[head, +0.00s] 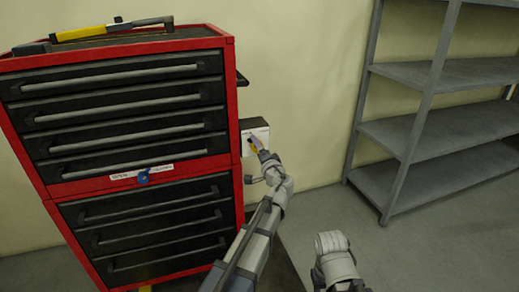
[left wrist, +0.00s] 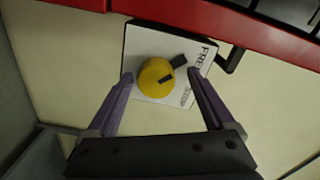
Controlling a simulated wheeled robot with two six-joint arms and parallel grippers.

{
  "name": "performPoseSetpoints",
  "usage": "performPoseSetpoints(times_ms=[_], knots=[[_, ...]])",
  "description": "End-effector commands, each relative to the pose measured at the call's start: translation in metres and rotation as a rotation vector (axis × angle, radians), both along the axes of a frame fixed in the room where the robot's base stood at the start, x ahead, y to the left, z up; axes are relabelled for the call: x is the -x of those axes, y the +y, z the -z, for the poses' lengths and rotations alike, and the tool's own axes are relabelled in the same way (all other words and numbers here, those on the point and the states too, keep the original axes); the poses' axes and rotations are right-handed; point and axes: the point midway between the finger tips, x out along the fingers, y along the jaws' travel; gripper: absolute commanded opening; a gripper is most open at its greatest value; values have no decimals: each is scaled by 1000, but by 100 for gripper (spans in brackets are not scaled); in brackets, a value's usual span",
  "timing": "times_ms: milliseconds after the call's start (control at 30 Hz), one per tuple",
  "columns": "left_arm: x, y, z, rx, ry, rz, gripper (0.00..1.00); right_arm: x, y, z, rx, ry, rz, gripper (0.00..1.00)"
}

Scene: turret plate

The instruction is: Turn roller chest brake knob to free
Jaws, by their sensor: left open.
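The brake knob (left wrist: 152,80) is round and yellow with a black pointer bar. It sits on a white label plate (left wrist: 146,42) on the chest's side. The pointer is angled to the upper right, towards the partly visible word "FRE" (left wrist: 205,58). A smaller word (left wrist: 185,97) lies below it. My left gripper (left wrist: 160,80) is open, with one purple finger on each side of the knob; contact is not clear. In the head view the plate (head: 260,130) shows behind my left gripper (head: 254,146), which largely hides the knob. My right gripper's fingers are not visible.
The red roller chest (head: 233,110) has black drawers and a blue knob (head: 143,177) by an "OPEN" label on its front. A yellow-handled tool (head: 85,33) lies on top. Grey shelves (head: 440,75) stand at right. Floor between is clear.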

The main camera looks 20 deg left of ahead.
Motion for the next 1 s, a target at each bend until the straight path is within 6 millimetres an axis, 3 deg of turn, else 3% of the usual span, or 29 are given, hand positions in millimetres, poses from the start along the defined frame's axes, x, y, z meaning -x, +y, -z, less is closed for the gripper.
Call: performPoseSetpoints(times_ms=[267,700,1000], knots=[[6,-6,0,-1,2,2,87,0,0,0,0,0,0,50],[57,-43,-3,-4,3,1,87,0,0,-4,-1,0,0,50],[63,-48,-3,-5,4,-1,87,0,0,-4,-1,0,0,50]])
